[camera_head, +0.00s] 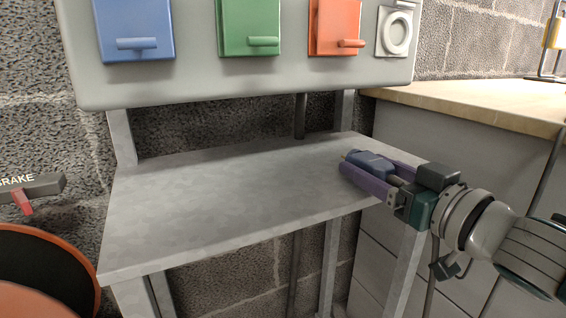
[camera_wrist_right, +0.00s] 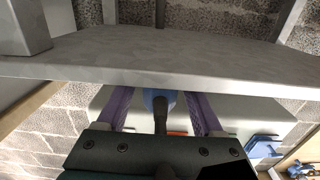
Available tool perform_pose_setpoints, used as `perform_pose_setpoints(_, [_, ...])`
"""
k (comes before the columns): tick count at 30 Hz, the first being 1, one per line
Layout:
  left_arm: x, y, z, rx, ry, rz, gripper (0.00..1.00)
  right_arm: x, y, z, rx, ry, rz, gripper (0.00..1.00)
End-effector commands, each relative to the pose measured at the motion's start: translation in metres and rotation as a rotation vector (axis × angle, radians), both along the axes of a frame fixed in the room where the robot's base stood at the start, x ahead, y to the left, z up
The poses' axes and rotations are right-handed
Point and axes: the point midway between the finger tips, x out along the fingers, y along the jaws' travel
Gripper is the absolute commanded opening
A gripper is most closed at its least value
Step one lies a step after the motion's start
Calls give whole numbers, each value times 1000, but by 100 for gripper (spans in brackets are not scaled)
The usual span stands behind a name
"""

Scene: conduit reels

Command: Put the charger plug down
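The charger plug (camera_head: 375,161) is a blue block with a small metal prong at its left end and a dark stem behind it. My right gripper (camera_head: 367,168) has its two purple fingers on either side of the plug and appears shut on it. In the head view, the plug overlaps the right end of the grey shelf (camera_head: 220,195). My left gripper is out of view.
The shelf's middle and left are bare. Above it is a pale panel (camera_head: 200,85) with a blue box (camera_head: 135,25), a green box (camera_head: 248,22), an orange box (camera_head: 334,22) and a round socket (camera_head: 396,34). A wooden counter (camera_head: 480,102) stands at right, an orange reel (camera_head: 45,270) at lower left.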

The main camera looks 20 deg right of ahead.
Motion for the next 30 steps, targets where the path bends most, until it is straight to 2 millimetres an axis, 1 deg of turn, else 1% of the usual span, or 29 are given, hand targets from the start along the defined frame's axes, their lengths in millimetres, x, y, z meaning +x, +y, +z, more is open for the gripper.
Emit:
perform_pose_setpoints(1, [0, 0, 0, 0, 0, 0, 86, 0, 0, 0, 0, 0, 0, 75])
perform_pose_setpoints(2, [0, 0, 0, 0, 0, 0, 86, 0, 0, 0, 0, 0, 0, 78])
perform_pose_setpoints(9, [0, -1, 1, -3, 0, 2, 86, 0, 0, 1, -1, 0, 0, 78])
perform_pose_setpoints(11, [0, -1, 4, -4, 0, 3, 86, 0, 0, 5, -2, 0, 1, 78])
perform_pose_setpoints(14, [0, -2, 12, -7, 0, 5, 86, -1, 0, 16, -2, 1, 1, 78])
perform_pose_setpoints(16, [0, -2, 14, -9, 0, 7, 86, -14, 0, 11, 3, 5, 1, 78])
perform_pose_setpoints(24, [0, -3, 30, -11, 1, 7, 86, -72, -5, 12, 3, 6, -1, 78])
perform_pose_setpoints(27, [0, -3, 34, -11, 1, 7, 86, -92, -7, 12, 1, 5, -2, 78])
perform_pose_setpoints(30, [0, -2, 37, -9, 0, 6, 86, -107, -8, 11, 2, 4, -1, 78])
